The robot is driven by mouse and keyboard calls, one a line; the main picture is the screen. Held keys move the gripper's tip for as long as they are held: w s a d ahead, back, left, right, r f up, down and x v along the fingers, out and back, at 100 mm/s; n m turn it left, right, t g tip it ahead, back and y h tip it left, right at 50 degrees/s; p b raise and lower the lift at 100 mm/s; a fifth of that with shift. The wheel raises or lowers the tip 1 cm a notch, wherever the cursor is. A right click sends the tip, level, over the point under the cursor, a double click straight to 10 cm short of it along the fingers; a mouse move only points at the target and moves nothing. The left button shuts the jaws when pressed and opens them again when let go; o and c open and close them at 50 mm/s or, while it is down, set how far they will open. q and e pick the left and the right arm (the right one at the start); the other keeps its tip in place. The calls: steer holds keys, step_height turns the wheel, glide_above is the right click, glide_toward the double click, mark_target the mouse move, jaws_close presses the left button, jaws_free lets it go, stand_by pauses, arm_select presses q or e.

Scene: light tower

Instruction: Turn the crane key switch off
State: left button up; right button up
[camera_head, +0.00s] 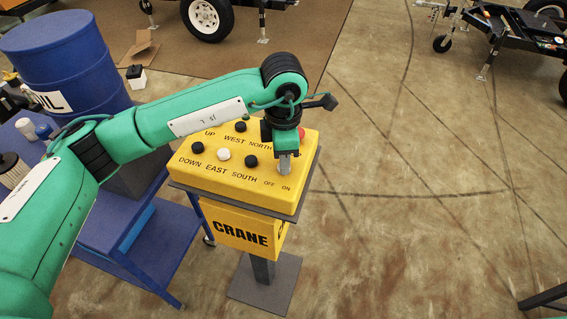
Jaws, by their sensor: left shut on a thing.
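The yellow crane control box (215,183) stands on a pedestal marked CRANE. Its sloped top carries several black buttons, a white button (223,154) and a red button partly hidden behind my wrist. The labels OFF and ON are printed near its right front edge. My left gripper (284,170) points down onto the box just above these labels. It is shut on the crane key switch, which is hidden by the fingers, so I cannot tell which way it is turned. My right gripper does not show.
A blue barrel (68,62) and a blue cart (118,232) stand to the left of the box. Trailers with wheels (207,17) are at the back. The concrete floor (420,215) right of the pedestal is clear.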

arm_select(q)
steer(key=shift+n+b, duration=0.45)
steer(key=shift+n, duration=0.05)
steer(key=o, duration=1)
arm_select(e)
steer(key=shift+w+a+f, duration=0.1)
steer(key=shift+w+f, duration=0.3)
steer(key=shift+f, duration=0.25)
arm_select(q)
steer(key=shift+r, duration=0.15)
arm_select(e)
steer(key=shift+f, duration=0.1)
